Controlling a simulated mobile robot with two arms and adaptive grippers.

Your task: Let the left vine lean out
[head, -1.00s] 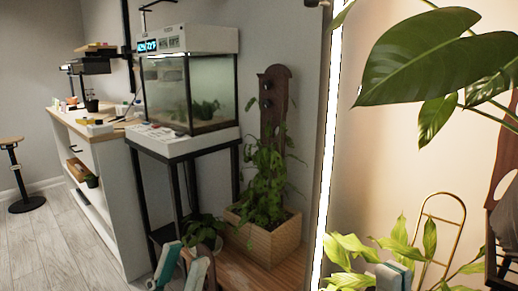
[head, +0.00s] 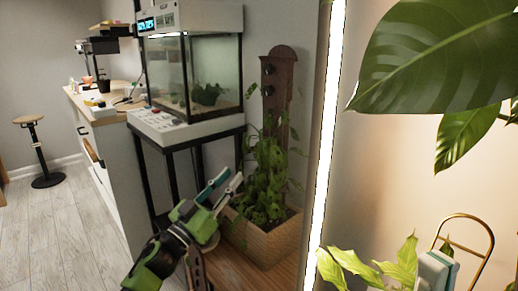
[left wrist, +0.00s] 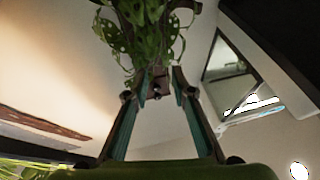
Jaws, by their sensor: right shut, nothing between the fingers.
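The left vine (head: 265,185) is a leafy green climber in a square wooden planter (head: 262,240). It stands against a dark brown upright board (head: 283,85) that carries dark round knobs (head: 268,90). My left gripper (head: 232,174) is open, just left of the vine and above the planter's left side. In the left wrist view, the vine's leaves (left wrist: 145,28) hang beyond my open fingertips (left wrist: 159,72), and a brown piece with small dark knobs (left wrist: 157,86) shows between the fingers. Nothing appears gripped. My right gripper (head: 437,272) is shut at the lower right, partly cut off.
A glass tank (head: 205,75) stands on a black-legged stand behind my left gripper. A bright vertical light strip (head: 325,150) divides the view. Large leaves (head: 440,50), lower leaves (head: 355,262) and a gold hoop trellis (head: 485,232) are near my right gripper. Open floor lies left (head: 70,225).

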